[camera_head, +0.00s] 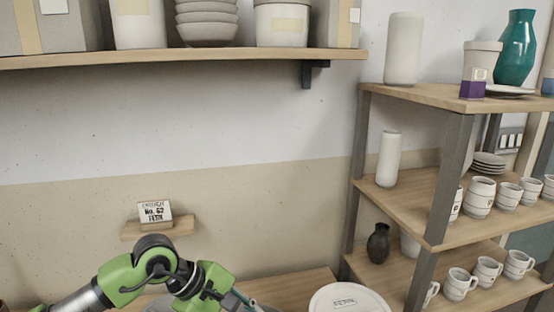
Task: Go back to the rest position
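My green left arm comes in from the lower left. My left gripper (228,300) is at the bottom edge, above the wooden bench, and is partly cut off by the frame. A thin pale teal strip shows at its fingers; I cannot tell whether it is held or part of the gripper. My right gripper is not in view. A white bucket lid with a label (348,301) is on the bench, right of my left gripper and apart from it. A grey rounded shape shows partly behind the gripper.
A small sign reading No. 62 (155,212) stands on a wall ledge (130,231) behind my arm. A wooden wall shelf (180,58) with bowls and pots runs overhead. A shelf rack (449,180) with mugs, vases and plates stands at right. The wall between is bare.

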